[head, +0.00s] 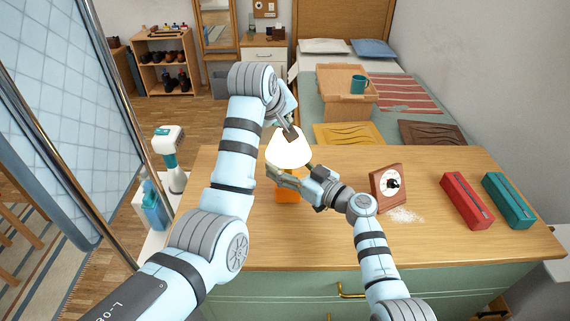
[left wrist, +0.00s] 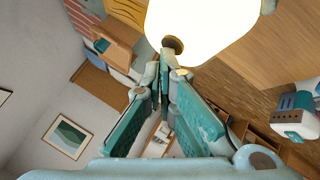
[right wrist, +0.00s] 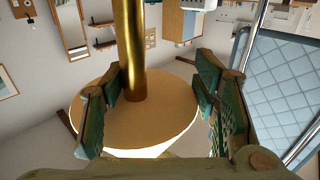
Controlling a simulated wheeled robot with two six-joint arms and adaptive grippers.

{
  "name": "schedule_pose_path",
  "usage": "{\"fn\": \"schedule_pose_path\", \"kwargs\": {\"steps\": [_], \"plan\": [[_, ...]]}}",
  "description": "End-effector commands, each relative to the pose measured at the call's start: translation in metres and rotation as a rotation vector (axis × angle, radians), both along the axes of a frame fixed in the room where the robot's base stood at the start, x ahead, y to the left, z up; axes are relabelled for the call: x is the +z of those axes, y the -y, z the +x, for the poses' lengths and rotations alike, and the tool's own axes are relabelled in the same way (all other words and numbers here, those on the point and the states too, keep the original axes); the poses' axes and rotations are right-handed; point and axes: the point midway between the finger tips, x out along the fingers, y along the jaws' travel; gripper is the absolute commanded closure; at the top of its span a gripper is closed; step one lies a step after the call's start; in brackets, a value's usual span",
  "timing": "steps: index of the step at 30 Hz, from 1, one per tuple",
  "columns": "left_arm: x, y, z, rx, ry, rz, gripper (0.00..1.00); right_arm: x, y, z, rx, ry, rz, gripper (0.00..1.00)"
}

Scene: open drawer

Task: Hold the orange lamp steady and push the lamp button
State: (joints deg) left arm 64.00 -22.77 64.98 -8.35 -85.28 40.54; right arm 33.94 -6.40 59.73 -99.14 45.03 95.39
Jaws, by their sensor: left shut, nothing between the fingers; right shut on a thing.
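The orange lamp has an orange base (head: 288,190) and a bright white shade (head: 288,149) and stands on the desk. My left gripper (head: 289,132) is shut and empty at the top of the shade. In the left wrist view its fingertips (left wrist: 165,62) are together beside a dark round spot on the glowing shade (left wrist: 205,25). I cannot tell whether they touch it. My right gripper (head: 277,176) is shut on the lamp below the shade. In the right wrist view the lamp's gold stem (right wrist: 129,50) runs between its fingers. The lamp button is not clearly visible.
A brown clock (head: 388,188), a red case (head: 467,200) and a teal case (head: 508,199) stand right on the desk (head: 330,235). White crumbs lie by the clock. A bed with a tray and a teal mug (head: 358,84) is behind. The desk's front middle is clear.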

Motion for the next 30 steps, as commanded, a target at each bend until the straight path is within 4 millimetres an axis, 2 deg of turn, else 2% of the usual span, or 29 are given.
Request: {"fn": "schedule_pose_path", "kwargs": {"steps": [15, 21, 30], "plan": [[-0.001, 0.000, 0.000, 0.000, 0.000, 0.000, 1.00, -0.001, 0.000, 0.000, 0.000, -0.002, 0.001, 0.91], [0.009, 0.000, 0.000, -0.001, 0.002, 0.000, 1.00, -0.001, 0.000, 0.000, 0.000, -0.002, 0.001, 0.91], [0.012, 0.000, 0.000, -0.001, 0.001, 0.000, 1.00, -0.001, 0.000, 0.000, 0.000, -0.002, 0.001, 0.91]]}}
